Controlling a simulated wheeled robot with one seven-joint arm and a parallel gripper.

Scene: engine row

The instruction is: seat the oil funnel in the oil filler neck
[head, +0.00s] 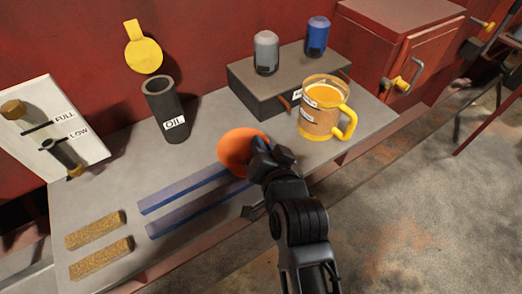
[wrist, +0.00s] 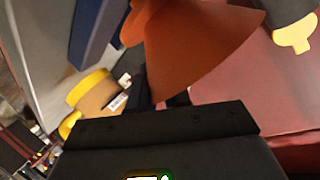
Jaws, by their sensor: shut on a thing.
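The orange oil funnel (head: 238,152) is in my gripper (head: 262,150), over the middle of the bench in the head view. The wrist view shows the funnel's flared cone (wrist: 200,50) large, just beyond the dark gripper body. The fingers' grip on it is mostly hidden. The oil filler neck (head: 163,108) is a dark open cylinder labelled OIL, tilted slightly, to the left of and behind the funnel. The funnel is apart from it. A yellow cap (head: 143,54) shows behind the neck, against the red wall.
A clear jug of amber liquid with a yellow handle (head: 308,122) stands right of my gripper. A dark box (head: 270,95) with grey and blue capped posts is behind. Blue bars (head: 185,190) and tan blocks (head: 97,230) lie in front. A FULL/LOW gauge panel (head: 45,115) is left.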

